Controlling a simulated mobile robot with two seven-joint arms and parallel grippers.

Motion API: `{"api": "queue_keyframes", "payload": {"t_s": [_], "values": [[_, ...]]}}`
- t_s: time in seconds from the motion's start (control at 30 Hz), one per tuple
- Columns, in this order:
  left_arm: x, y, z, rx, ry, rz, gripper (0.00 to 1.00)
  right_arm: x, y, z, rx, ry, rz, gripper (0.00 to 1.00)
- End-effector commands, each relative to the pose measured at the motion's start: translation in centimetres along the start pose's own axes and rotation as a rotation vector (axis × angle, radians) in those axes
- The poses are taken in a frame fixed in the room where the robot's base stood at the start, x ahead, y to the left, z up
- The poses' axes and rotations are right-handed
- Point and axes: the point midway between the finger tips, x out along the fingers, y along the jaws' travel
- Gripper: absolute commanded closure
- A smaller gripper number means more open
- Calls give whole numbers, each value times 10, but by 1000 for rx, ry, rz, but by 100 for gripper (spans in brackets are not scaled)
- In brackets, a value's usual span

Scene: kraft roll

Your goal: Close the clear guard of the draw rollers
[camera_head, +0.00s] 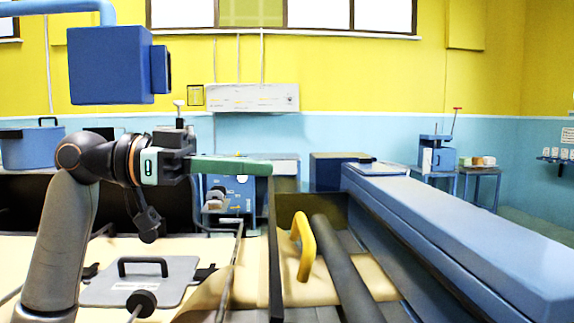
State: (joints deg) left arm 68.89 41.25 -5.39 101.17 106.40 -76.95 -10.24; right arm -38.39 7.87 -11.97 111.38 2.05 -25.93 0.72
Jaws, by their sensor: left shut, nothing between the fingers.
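A yellow handle (304,247) stands beside a long dark grey roller (344,268) at the lower middle of the head view, over tan paper. The clear guard's panel is hard to make out; I cannot tell how far it is open. My left gripper (268,168) points right, with its green fingers shut and empty. Its fingertips are above and to the left of the yellow handle in the picture, apart from it. My right gripper is not in view.
A long blue housing (470,235) runs along the right of the rollers. A grey plate with a black handle (140,281) lies on the tan paper at lower left. A blue box (112,66) hangs above my left arm. Thin rods stand near the paper.

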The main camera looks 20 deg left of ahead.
Motion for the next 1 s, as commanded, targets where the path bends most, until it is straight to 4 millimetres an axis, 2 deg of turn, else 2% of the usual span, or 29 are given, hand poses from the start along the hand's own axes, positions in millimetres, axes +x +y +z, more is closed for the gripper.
{"api": "queue_keyframes", "payload": {"t_s": [0.1, 0.2, 0.27, 0.37, 0.53, 0.7, 0.83, 1.0], "values": [[-16, -1, 5, 0, 0, -2, 100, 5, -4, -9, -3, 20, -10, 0], [-24, 0, 6, 0, -3, 0, 100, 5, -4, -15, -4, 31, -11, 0], [-23, 1, 4, 2, -14, 5, 100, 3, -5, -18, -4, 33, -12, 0], [-13, 4, -2, 5, -80, 29, 100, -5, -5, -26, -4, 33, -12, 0], [22, 14, -9, 20, -342, 91, 100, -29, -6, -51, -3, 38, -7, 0], [38, 19, -7, 36, -674, 112, 100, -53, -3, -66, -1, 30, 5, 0], [32, 15, -8, 36, -921, 88, 100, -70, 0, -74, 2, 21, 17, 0], [13, 8, -13, 19, -1158, 35, 100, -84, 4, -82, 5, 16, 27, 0]]}}
